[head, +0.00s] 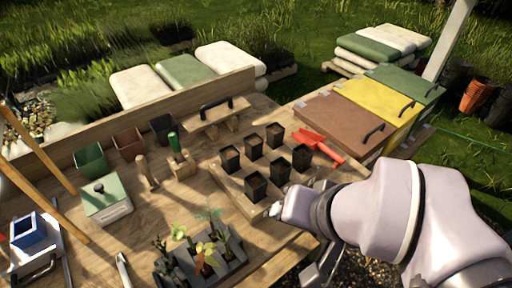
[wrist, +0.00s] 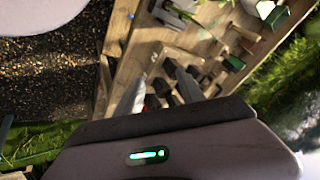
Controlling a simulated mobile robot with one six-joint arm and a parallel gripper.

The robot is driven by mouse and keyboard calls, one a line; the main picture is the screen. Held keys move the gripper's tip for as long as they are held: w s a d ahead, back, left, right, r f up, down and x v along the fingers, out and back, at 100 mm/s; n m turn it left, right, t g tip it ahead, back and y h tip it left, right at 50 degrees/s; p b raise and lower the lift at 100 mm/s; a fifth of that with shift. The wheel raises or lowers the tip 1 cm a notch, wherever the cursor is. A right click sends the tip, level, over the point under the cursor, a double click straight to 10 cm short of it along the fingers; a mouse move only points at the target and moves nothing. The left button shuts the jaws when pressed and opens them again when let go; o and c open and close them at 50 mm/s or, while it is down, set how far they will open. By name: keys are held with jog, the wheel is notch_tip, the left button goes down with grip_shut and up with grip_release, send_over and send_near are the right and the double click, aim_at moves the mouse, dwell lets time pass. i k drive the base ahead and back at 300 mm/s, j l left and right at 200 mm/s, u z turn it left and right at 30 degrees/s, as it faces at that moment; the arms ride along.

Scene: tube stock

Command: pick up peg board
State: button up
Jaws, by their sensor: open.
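The peg board (head: 220,113) looks to be the pale wooden plate with a black arched handle and short wooden pegs below it. It stands on the workbench near its back edge, behind the black pots. My gripper (head: 274,210) is at the end of my arm, low at the front right of the pot holder, well apart from the peg board. It is open and seems empty; its fingers are small and partly hidden by the wrist. In the wrist view I cannot make out the peg board for sure.
A wooden holder (head: 232,189) with several black pots lies between my gripper and the peg board. A seedling tray (head: 232,263) is in front.

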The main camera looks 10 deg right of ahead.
aim_at(194, 125)
jog(key=i+l+u, duration=0.4)
jog(key=l, duration=0.25)
jog(key=i+l+u, duration=0.2)
jog(key=l, duration=0.15)
